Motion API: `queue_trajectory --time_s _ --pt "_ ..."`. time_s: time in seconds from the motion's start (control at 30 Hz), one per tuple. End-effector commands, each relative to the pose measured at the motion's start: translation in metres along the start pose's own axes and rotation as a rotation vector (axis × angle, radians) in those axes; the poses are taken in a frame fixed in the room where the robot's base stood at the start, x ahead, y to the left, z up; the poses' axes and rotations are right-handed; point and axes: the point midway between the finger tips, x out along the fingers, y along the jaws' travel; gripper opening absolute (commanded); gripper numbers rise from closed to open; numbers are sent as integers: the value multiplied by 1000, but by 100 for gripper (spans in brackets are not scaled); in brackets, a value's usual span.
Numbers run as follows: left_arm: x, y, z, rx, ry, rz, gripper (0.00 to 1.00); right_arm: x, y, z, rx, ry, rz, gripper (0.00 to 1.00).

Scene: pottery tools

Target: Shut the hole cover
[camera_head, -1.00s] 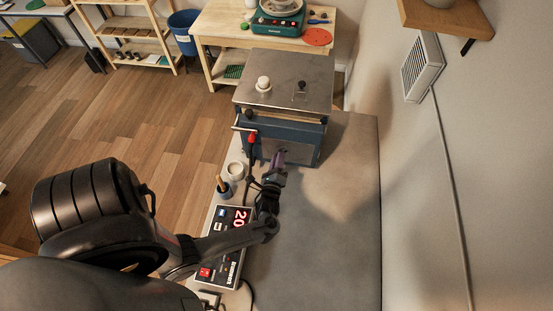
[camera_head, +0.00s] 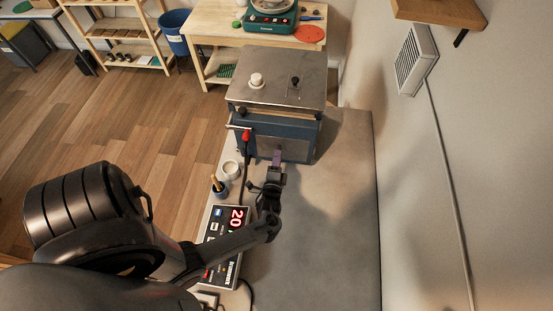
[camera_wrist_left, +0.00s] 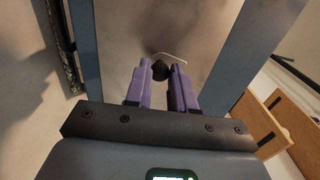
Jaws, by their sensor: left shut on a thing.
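The kiln (camera_head: 300,135) is a blue box with a grey metal front panel and a steel top. My left gripper (camera_head: 277,157) is at this front panel, its purple fingers pointing at it. In the left wrist view the two fingers (camera_wrist_left: 160,80) are closed around a small black knob (camera_wrist_left: 160,69) in front of the grey panel (camera_wrist_left: 205,30). A thin pale curved line (camera_wrist_left: 178,56) shows beside the knob, perhaps an edge of the hole cover. The cover's outline and the hole are too unclear to tell whether it is shut. My right gripper is not in view.
On the kiln top stand a white knob (camera_head: 256,79) and a black knob (camera_head: 295,80). A red-tipped lever (camera_head: 246,135) is at its left. A controller showing 20 (camera_head: 226,232), a tool cup (camera_head: 219,189) and a white cup (camera_head: 231,169) stand left of my arm. The grey tabletop is clear at right.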

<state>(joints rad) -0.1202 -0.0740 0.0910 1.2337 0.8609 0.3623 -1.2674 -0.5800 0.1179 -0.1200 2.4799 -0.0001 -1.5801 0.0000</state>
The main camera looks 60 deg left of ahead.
Motion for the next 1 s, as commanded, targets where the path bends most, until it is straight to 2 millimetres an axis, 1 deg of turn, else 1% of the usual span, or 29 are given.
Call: queue_trajectory --time_s 0.47,0.5,0.63,0.67,1.0 --pt "0 0 -1 -16 0 0 0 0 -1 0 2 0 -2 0" --pt "0 0 -1 -16 0 0 27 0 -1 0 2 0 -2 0" --pt "0 0 -1 -15 0 0 47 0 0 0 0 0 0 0" --pt "0 0 -1 -15 0 0 48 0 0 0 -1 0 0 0" --pt "-3 0 0 -14 1 1 48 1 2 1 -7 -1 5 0"
